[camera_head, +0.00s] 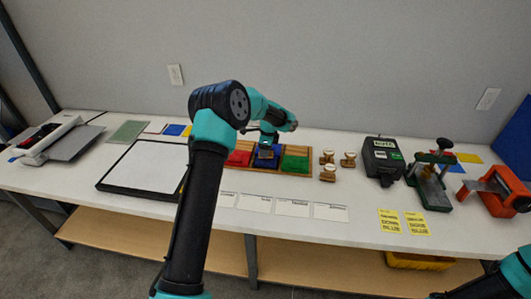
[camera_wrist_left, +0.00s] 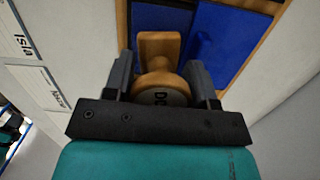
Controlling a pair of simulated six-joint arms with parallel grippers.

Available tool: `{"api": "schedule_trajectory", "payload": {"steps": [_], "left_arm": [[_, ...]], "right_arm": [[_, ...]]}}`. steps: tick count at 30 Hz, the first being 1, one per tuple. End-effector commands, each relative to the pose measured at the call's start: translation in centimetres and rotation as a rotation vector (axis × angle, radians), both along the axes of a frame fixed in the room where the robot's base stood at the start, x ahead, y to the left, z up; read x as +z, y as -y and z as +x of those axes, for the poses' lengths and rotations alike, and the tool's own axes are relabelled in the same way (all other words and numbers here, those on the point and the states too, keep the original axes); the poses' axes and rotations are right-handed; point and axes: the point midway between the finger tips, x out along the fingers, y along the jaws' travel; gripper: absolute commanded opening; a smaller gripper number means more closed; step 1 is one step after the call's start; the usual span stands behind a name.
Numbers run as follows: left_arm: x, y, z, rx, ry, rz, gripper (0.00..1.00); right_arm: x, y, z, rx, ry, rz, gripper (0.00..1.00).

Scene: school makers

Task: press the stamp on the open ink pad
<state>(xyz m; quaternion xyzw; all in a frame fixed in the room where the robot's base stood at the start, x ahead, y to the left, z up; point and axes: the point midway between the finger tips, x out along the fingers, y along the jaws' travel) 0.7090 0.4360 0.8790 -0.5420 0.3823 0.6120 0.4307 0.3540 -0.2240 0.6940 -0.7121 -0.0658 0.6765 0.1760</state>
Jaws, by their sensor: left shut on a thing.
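My left gripper (camera_head: 267,148) is over the wooden ink-pad tray, at its blue middle section. In the left wrist view its two dark fingers (camera_wrist_left: 160,85) are shut on a wooden stamp (camera_wrist_left: 158,62) with a round lettered top. The stamp's block end lies over the dark blue ink pad (camera_wrist_left: 150,17); I cannot tell if it touches. A brighter blue panel (camera_wrist_left: 222,42), perhaps the lid, lies beside it. In the head view the blue ink pad (camera_head: 266,161) sits between a red pad (camera_head: 238,158) and a green pad (camera_head: 294,163). My right gripper is not in view.
Several wooden stamps (camera_head: 328,173) stand right of the tray. White labelled cards (camera_head: 292,207) lie in front of it. A white sheet on a black board (camera_head: 112,187) lies left. A black box (camera_head: 382,156), a green press (camera_head: 432,180) and an orange device (camera_head: 491,190) stand right.

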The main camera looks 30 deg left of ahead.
Motion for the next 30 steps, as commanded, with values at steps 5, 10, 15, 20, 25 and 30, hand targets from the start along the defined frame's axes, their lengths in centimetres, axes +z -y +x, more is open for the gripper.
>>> {"api": "schedule_trajectory", "payload": {"steps": [5,10,15,20,25,30], "left_arm": [[1.2,0.0,0.1,0.0,0.003,0.001,0.27],[2.2,0.0,0.0,-0.001,0.002,0.001,0.27],[2.4,0.0,0.0,-0.001,0.001,0.0,0.27],[2.4,0.0,0.0,-0.001,0.001,0.0,0.27],[2.4,0.0,0.0,-0.001,0.001,0.0,0.27],[2.4,0.0,0.0,-0.001,0.001,0.0,0.27]], "right_arm": [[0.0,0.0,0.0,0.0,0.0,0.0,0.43],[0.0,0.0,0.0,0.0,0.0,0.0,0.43],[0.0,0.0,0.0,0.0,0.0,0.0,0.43],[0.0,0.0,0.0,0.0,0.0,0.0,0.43],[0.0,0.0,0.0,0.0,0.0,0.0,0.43],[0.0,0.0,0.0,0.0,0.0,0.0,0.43]]}}
